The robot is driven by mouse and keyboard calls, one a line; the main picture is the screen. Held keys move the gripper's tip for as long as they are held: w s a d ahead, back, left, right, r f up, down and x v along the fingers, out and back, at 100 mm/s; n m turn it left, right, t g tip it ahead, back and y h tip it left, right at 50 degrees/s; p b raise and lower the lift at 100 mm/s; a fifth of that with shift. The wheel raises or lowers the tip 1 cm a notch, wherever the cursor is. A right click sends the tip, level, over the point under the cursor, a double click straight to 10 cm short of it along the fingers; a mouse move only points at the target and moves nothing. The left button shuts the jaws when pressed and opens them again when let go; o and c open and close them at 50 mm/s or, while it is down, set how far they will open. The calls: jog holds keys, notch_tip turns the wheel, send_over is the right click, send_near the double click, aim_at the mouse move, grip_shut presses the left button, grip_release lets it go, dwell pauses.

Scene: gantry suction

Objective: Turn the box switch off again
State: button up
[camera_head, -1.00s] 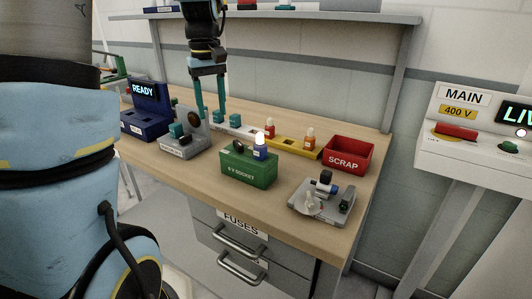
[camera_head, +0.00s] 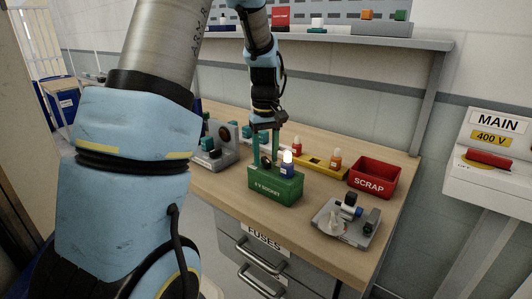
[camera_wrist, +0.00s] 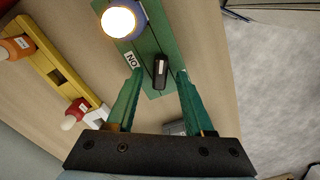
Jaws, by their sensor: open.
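The green socket box (camera_head: 276,188) stands on the workbench, with a bulb in a blue holder (camera_head: 288,170) on top. The bulb glows brightly in the wrist view (camera_wrist: 118,20). A small black switch (camera_wrist: 160,70) sits on the box top beside the bulb, near an ON label (camera_wrist: 131,60). My gripper (camera_head: 266,160) is open, pointing down over the left part of the box top. In the wrist view its green fingers (camera_wrist: 158,73) stand on either side of the switch, with a gap to each side. I cannot tell how high the fingertips are above the box.
A yellow rack (camera_head: 318,166) with bulbs lies behind the box. A red scrap bin (camera_head: 374,178) is at the back right. A grey fixture (camera_head: 346,228) stands at the front right. Another grey device (camera_head: 216,158) is close on the left. A shelf runs along the wall behind.

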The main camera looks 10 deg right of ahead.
jog(key=shift+f, duration=0.15)
jog(key=shift+c, duration=0.3)
grip_shut()
